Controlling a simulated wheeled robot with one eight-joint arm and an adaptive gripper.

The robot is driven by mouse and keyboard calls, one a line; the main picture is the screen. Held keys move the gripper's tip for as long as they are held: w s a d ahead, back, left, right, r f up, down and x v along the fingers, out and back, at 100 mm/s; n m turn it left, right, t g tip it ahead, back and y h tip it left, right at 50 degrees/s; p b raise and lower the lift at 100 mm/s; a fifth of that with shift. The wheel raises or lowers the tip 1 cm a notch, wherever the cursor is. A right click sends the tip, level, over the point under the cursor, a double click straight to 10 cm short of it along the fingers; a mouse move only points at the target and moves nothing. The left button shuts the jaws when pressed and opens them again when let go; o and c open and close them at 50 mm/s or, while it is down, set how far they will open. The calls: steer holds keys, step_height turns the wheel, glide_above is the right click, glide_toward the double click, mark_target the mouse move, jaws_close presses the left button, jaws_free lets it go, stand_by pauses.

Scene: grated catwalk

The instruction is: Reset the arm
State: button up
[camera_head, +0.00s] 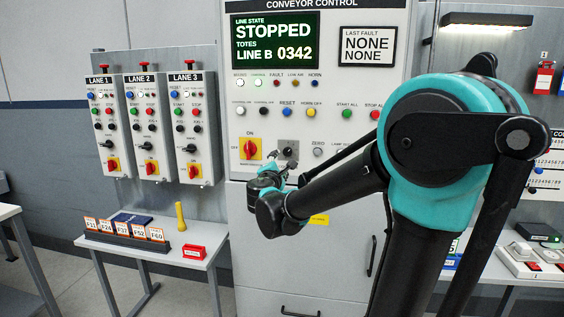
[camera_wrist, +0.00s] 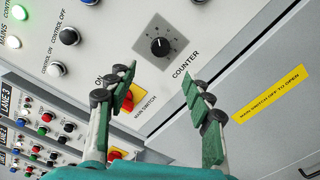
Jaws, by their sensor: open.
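My arm (camera_head: 335,192) reaches from the right across the front of the conveyor control cabinet (camera_head: 325,100). My gripper (camera_wrist: 160,88) is open and empty in the wrist view, with its two green fingers apart. In the wrist view, a black counter knob (camera_wrist: 160,46) on a dark square plate shows beyond the fingertips. The fingers partly cover the red and yellow main switch (camera_wrist: 133,98). In the head view the gripper is small and partly hidden by my wrist, just below the counter knob (camera_head: 288,149). I cannot tell the exact gap to the panel.
The display (camera_head: 272,41) reads STOPPED. Three lane boxes (camera_head: 148,125) hang at the left. Below them a small table (camera_head: 150,251) holds a tag rack (camera_head: 125,240), a yellow handle-like object (camera_head: 180,216) and a red block (camera_head: 194,252). Another bench (camera_head: 505,265) stands at the right.

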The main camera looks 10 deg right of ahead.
steer(key=shift+s+a, duration=0.1)
steer(key=shift+s, duration=0.15)
steer(key=s+d+f+m+g, duration=0.4)
steer(key=s+d+f+m, duration=0.25)
steer(key=f, duration=0.25)
steer(key=s+d+f+m+g, duration=0.45)
steer(key=s+d+f, duration=0.25)
steer(key=f, duration=0.2)
steer(key=s+a+f+m+g+y, duration=0.2)
steer(key=s+f+m, duration=0.2)
steer(key=s+f, duration=0.2)
steer(key=s+a+f+m+g+y, duration=0.2)
steer(key=s+a+f+m+y, duration=0.1)
steer(key=s+f, duration=0.4)
steer(key=s+m, duration=0.1)
steer(key=s, duration=0.2)
steer(key=shift+s+a+f+m+y, duration=0.2)
steer(key=shift+m+y, duration=0.1)
